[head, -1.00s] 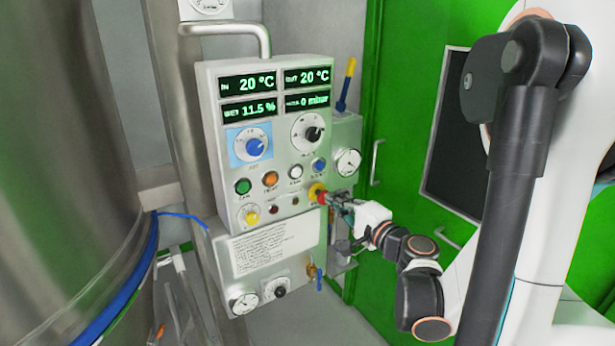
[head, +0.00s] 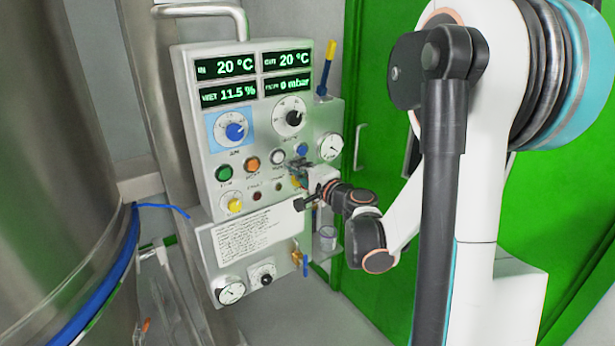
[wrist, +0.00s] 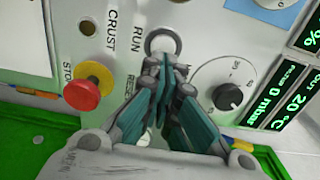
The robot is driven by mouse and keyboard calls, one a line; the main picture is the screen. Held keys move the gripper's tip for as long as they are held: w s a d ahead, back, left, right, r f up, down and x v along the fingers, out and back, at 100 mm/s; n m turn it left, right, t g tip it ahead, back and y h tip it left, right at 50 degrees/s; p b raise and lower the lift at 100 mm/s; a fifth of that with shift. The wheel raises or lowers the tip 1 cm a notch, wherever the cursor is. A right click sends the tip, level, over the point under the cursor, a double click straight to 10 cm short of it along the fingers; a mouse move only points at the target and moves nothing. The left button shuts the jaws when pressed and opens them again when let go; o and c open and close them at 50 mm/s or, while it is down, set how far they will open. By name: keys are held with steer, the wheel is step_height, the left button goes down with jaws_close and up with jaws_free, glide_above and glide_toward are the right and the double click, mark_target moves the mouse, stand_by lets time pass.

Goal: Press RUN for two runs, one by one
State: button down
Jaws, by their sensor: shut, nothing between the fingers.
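The control panel (head: 205,150) stands ahead. In the wrist view the white RUN button (wrist: 162,42), in a grey ring, sits just beyond my fingertips, with the RUN label beside it. The RUN button also shows in the head view (head: 277,157). My gripper (wrist: 160,68) is shut and empty, its tips overlapping the button's near edge in the picture; I cannot tell whether they touch it. In the head view my gripper (head: 298,166) is in front of the panel, below the blue button (head: 302,149). The area around the RESET label is partly hidden by my fingers.
The red STOP button (wrist: 82,96) on a yellow base is left of my fingers in the wrist view. A black dial (wrist: 227,97) is to their right. The displays (head: 237,67) read 20 °C, 11.5 % and 0 mbar. A steel vessel (head: 50,150) stands at left.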

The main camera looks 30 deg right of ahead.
mark_target(282, 155)
steer(key=shift+w, duration=1.55)
